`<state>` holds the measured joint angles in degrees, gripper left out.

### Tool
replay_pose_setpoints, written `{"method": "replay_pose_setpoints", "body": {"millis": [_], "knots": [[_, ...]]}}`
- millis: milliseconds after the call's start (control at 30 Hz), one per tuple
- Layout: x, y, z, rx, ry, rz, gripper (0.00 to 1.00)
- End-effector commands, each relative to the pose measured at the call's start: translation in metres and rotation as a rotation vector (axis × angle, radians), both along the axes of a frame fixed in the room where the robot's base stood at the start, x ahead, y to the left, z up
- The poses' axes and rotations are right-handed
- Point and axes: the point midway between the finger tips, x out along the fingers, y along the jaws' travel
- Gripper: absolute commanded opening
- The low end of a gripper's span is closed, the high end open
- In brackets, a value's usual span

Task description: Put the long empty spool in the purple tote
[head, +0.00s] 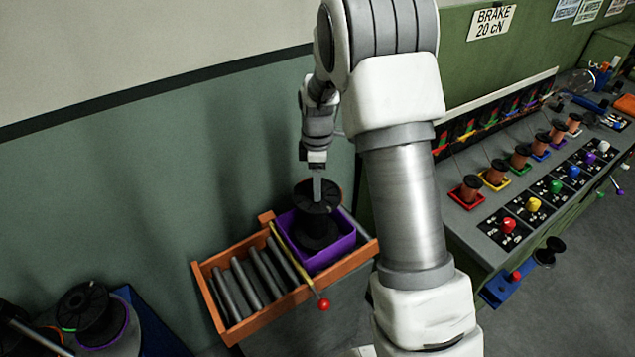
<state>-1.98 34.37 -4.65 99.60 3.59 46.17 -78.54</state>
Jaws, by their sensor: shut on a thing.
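The long empty spool (318,215) is black with wide flanges and stands about upright at the purple tote (335,262). Its lower end shows within the tote's walls; I cannot tell whether it touches the floor of the tote. My gripper (317,188) points down from above and is shut on the spool at its top flange. The fingertips are small in this view, and the exact grip is hard to make out. The tote sits at the right end of an orange wooden tray (262,322).
Several grey rods (240,290) lie in the orange tray's left part. Dark spools (85,308) stand at lower left. A green bench (470,225) with colored knobs and copper spools is at right.

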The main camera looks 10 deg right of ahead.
Motion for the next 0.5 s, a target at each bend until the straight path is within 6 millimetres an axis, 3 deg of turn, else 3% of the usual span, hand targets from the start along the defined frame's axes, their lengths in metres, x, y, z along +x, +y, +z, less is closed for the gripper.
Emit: {"method": "replay_pose_setpoints", "body": {"millis": [500], "knots": [[0.000, 0.000, -0.012, 0.001, 0.000, 0.000, 0.00]]}}
